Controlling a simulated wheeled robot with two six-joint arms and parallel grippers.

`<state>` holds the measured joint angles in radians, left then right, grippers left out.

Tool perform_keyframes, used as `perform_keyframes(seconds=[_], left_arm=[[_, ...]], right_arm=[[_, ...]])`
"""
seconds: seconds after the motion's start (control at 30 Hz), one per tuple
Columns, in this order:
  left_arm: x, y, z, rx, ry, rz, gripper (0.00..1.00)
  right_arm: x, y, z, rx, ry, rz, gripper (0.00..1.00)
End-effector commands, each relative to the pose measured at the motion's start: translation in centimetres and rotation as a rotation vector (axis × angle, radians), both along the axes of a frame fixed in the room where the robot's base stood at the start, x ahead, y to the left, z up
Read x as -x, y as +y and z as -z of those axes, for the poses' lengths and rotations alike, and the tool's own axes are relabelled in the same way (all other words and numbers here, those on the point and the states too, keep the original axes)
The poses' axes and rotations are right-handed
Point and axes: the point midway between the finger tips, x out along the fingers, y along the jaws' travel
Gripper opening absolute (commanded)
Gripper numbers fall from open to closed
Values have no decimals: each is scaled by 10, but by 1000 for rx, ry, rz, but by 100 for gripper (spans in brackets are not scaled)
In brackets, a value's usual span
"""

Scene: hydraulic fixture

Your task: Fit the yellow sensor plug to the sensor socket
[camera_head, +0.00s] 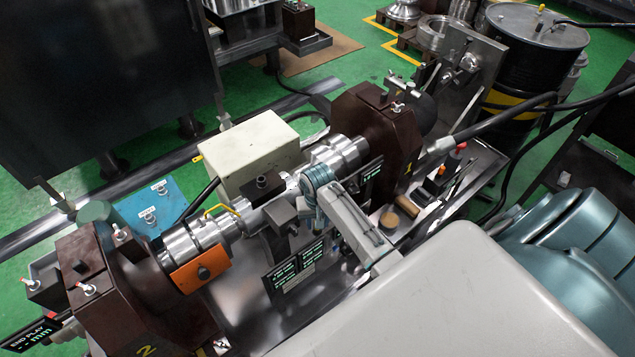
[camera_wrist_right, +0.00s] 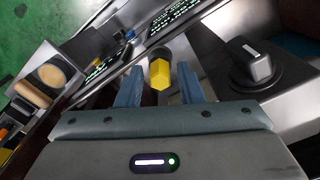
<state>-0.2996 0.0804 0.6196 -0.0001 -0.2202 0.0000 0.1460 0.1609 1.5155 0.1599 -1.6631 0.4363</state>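The yellow plug (camera_wrist_right: 159,74) is in the middle of the right wrist view, with a dark round part (camera_wrist_right: 160,54) directly behind it. My right gripper (camera_wrist_right: 161,72) is open, with one blue-grey finger on each side of the plug. A gap shows between the plug and each finger. In the head view my pale right arm (camera_head: 347,222) reaches over the fixture; I cannot make out its fingers or the plug there. My left gripper is not in view. I cannot identify the sensor socket with certainty.
A black knob-like part (camera_wrist_right: 252,62) stands to the right of the gripper. In the head view, a steel shaft (camera_head: 262,217) runs between brown housings, beside a cream box (camera_head: 248,150).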

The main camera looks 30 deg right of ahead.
Motion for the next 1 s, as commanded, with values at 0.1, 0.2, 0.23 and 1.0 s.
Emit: perform_keyframes(seconds=[0.1, 0.2, 0.23, 1.0], left_arm=[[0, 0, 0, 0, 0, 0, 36], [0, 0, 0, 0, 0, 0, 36], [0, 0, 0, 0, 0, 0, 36], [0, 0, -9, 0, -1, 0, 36]], right_arm=[[0, 0, 0, 0, 0, 0, 16], [0, 0, 0, 0, 0, 0, 0], [0, 0, 0, 0, 0, 0, 0], [-1, 0, -33, 0, -1, 0, 0]])
